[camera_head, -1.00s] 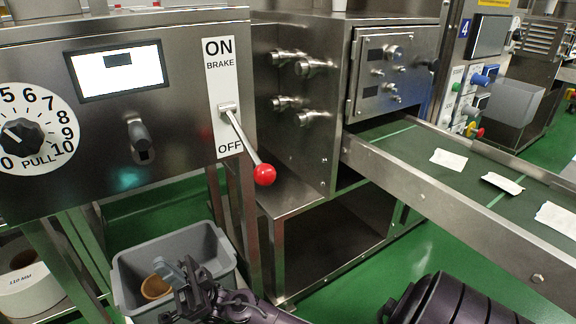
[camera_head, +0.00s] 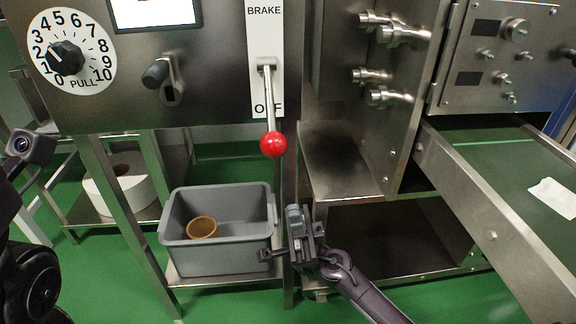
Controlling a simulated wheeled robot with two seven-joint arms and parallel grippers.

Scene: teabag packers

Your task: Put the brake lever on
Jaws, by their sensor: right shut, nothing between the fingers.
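The brake lever (camera_head: 271,110) is a metal rod with a red ball knob (camera_head: 273,144) at its end. It hangs down toward OFF on the white BRAKE plate (camera_head: 265,40) of the steel panel. My right gripper (camera_head: 294,213) is below the knob, apart from it, in front of the frame beside the grey bin. It is shut and empty. My left arm shows at the left edge, with a dark wrist part (camera_head: 30,146); its fingers are not clearly visible.
A grey bin (camera_head: 217,262) with a brown roll inside stands below the panel. A numbered dial (camera_head: 66,58) and a black-handled switch (camera_head: 156,74) are left of the lever. The steel cabinet with knobs (camera_head: 384,95) and the conveyor (camera_head: 500,170) stand to the right.

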